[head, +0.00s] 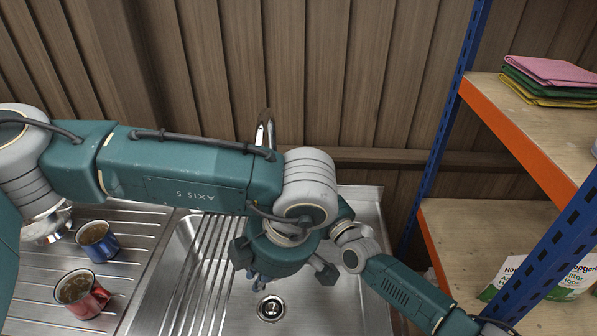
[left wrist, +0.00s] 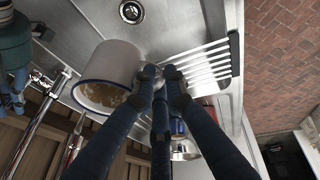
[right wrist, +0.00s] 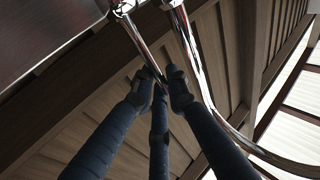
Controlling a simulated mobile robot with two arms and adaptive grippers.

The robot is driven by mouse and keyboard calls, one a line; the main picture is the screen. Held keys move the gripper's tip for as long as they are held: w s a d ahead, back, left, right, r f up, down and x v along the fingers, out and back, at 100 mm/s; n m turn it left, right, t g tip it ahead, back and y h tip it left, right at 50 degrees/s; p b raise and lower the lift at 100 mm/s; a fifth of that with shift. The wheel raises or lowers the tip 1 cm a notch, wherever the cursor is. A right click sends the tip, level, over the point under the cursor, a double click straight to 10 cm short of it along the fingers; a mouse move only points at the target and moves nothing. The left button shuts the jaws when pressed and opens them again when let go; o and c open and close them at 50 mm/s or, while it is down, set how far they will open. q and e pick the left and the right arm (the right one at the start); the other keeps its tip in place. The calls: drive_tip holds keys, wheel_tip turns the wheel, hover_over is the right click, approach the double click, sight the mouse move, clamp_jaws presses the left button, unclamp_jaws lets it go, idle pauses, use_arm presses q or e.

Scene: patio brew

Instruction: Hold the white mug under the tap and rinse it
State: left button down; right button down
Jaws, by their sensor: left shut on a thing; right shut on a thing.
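The white mug (left wrist: 112,64) has a blue rim and brown residue inside. It shows in the left wrist view, tilted in that picture, over the steel sink (head: 325,305). My left gripper (left wrist: 163,72) is shut on it at its side; the exact grip is partly hidden by the fingers. In the head view my left gripper (head: 256,278) points down over the basin, and its arm hides the mug. The chrome tap (head: 265,130) rises behind my left arm. In the right wrist view my right gripper (right wrist: 160,82) is shut on a chrome part of the tap (right wrist: 185,50). No water shows.
A blue mug (head: 98,241) and a red mug (head: 83,294) with brown contents stand on the draining board (head: 145,235) at left. A wire rack (head: 200,275) lies in the basin, left of the drain (head: 271,308). A shelf unit (head: 535,145) stands at right.

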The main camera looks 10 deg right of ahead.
drive_tip(key=shift+s, duration=0.15)
drive_tip(key=c, duration=1.7)
unclamp_jaws()
drive_tip(key=shift+c, duration=0.2)
drive_tip(key=shift+s, duration=0.15)
drive_tip(key=v, duration=1.1)
drive_tip(key=shift+s+d+f, duration=0.25)
drive_tip(key=shift+s, duration=0.05)
